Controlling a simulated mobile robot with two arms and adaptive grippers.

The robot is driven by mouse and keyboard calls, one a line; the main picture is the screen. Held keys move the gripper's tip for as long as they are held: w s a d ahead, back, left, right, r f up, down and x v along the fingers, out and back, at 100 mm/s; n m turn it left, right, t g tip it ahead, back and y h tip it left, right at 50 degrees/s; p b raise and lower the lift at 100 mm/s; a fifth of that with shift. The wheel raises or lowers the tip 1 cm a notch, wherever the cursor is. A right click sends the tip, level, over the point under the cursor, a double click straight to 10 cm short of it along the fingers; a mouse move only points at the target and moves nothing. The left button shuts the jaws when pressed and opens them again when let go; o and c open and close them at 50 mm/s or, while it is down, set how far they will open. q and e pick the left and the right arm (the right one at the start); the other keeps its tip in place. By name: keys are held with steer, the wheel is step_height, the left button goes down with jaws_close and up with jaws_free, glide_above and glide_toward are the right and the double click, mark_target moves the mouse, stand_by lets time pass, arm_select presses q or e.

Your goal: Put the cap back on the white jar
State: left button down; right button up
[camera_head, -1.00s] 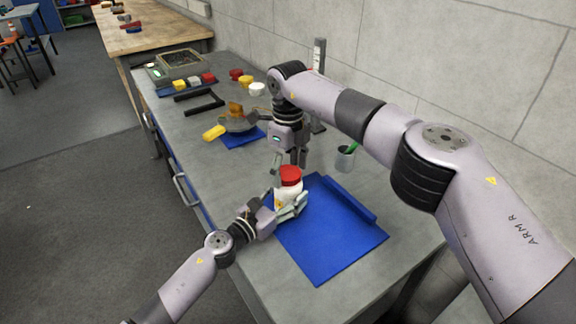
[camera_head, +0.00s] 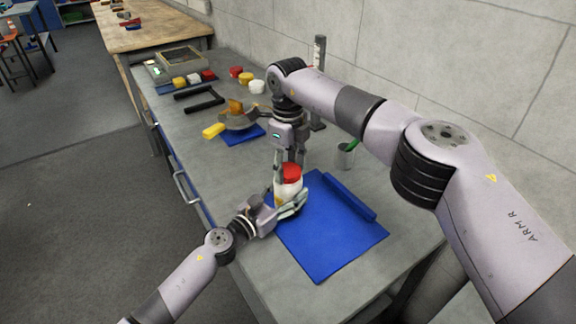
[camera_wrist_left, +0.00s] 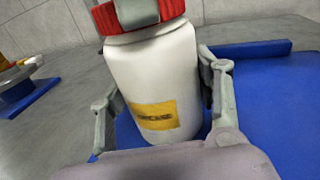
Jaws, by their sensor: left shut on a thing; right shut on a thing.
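The white jar (camera_head: 289,191) stands upright at the left edge of the blue mat. My left gripper (camera_head: 291,204) is shut around its lower body. The left wrist view shows the jar (camera_wrist_left: 160,85) with a yellow label between my fingers. The red cap (camera_head: 290,172) sits over the jar's mouth; it also shows at the top of the left wrist view (camera_wrist_left: 172,9). My right gripper (camera_head: 289,162) comes from above and is shut on the cap. A finger of it overlaps the cap in the wrist view. I cannot tell whether the cap is screwed tight.
The blue mat (camera_head: 335,235) lies clear to the right, with a rolled edge. A grey cup (camera_head: 345,157) with something green stands behind it. A round device on a smaller blue mat (camera_head: 243,137), a yellow block (camera_head: 213,131) and several coloured jars stand farther back.

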steer(key=o, duration=1.4)
steer(key=shift+c, duration=0.2)
step_height(320, 180, up, 12)
arm_select(q)
steer(key=shift+c, duration=2.3)
jaws_free()
